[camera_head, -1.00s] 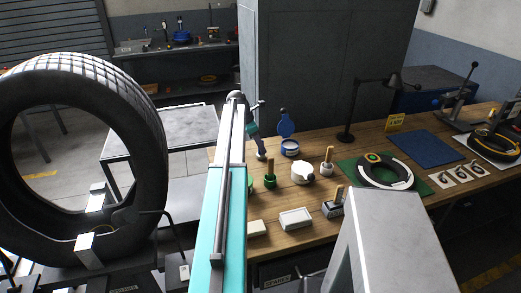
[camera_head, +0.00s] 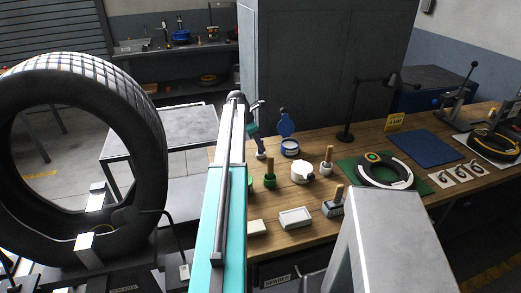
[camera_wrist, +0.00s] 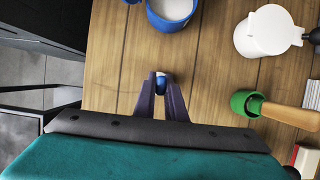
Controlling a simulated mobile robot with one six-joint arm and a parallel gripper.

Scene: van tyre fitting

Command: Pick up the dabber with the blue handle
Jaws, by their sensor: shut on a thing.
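My gripper (camera_wrist: 160,82) points down over the wooden bench in the wrist view. Its two dark fingers are shut on a small blue piece with a pale end, the dabber with the blue handle (camera_wrist: 161,80). Most of the dabber is hidden by the fingers. In the head view my gripper (camera_head: 256,143) is at the bench's left end, left of the blue pot (camera_head: 290,148). A small pale part shows below the fingers there. I cannot tell whether the dabber touches the bench.
The blue pot is just beyond the fingers in the wrist view. A white lidded pot (camera_wrist: 268,34) and a green pot (camera_wrist: 246,103) with a wooden handle stand to the right. A tyre (camera_head: 150,150) stands at the left, and a desk lamp (camera_head: 350,110) stands behind.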

